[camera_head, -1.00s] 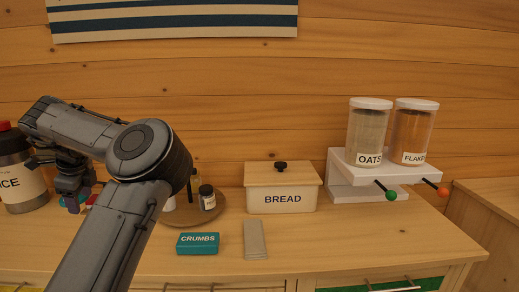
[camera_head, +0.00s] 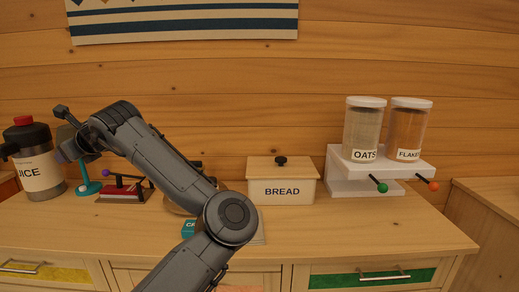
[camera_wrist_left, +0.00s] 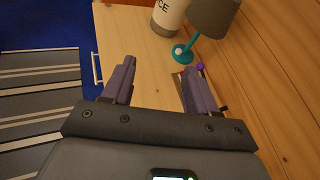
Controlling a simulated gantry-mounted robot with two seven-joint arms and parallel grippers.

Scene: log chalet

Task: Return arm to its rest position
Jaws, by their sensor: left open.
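My left arm crosses the head view from the bottom centre up to the left. Its gripper (camera_head: 62,134) is in front of the lamp's shade, above the counter's left part. In the left wrist view my left gripper (camera_wrist_left: 159,67) has its two fingers apart with nothing between them. Bare wooden counter (camera_wrist_left: 145,90) shows behind the gap. My right gripper is in neither view.
At left stand a juice jug (camera_head: 40,172), a teal lamp (camera_head: 88,188) and a red device with a purple-knobbed lever (camera_head: 122,188). A bread box (camera_head: 282,188) and a white dispenser stand (camera_head: 360,178) are right. The teal crumbs block (camera_head: 188,228) is mostly hidden by my arm.

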